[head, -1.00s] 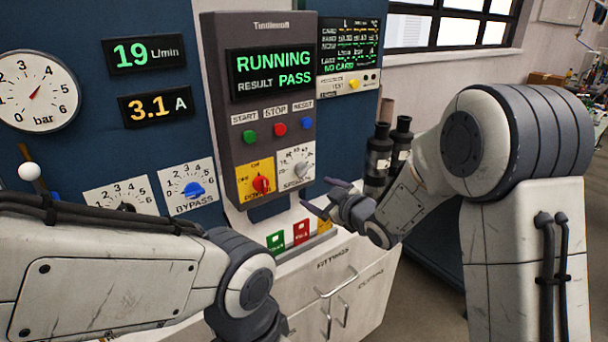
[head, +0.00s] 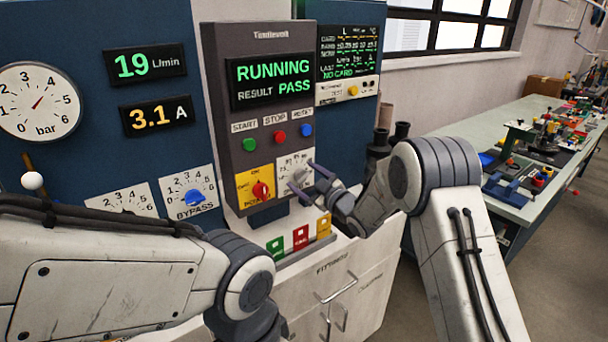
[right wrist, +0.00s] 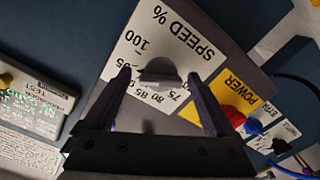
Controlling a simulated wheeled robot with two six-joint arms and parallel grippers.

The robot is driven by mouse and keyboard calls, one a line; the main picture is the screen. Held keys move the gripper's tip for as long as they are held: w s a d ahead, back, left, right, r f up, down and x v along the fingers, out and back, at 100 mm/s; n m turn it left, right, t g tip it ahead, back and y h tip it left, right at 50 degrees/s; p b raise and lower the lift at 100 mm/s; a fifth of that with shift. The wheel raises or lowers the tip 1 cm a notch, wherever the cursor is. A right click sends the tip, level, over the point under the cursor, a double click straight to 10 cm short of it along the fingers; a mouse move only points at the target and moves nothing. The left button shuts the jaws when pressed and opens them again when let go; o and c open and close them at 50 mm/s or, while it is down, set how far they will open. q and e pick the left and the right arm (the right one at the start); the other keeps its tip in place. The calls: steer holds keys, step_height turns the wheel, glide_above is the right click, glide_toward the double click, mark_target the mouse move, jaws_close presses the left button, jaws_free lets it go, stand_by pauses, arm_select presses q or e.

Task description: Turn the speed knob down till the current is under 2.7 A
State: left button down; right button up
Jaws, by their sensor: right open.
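The grey speed knob (right wrist: 160,70) sits on its white SPEED % dial plate (right wrist: 192,45), right of the red power switch (head: 261,190) on the grey control box. My right gripper (head: 303,179) is open in front of the dial and partly covers it in the head view. In the right wrist view its fingers lie on either side of the knob; I cannot tell if they touch it. The current display (head: 157,115) reads 3.1 A. My left arm crosses the lower left of the head view, but its gripper is out of sight.
The box screen (head: 271,78) reads RUNNING, RESULT PASS. The flow display (head: 145,64) reads 19 L/min. START, STOP and RESET buttons sit above the dial. The blue bypass knob (head: 194,197) is further left. Colored card holders (head: 300,238) stand below.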

steer(key=shift+w+a, duration=0.25)
steer(key=shift+w, duration=0.05)
steer(key=c, duration=1.4)
steer(key=shift+f+n+b, duration=0.15)
steer(key=shift+n+b, duration=0.15)
steer(key=shift+b, duration=0.3)
steer(key=n+b, duration=0.4)
steer(key=b, duration=0.3)
steer(key=shift+f, duration=0.1)
steer(key=shift+n+b, duration=0.7)
steer(key=shift+b, duration=0.05)
steer(key=o, duration=1.4)
steer(key=shift+r, duration=0.2)
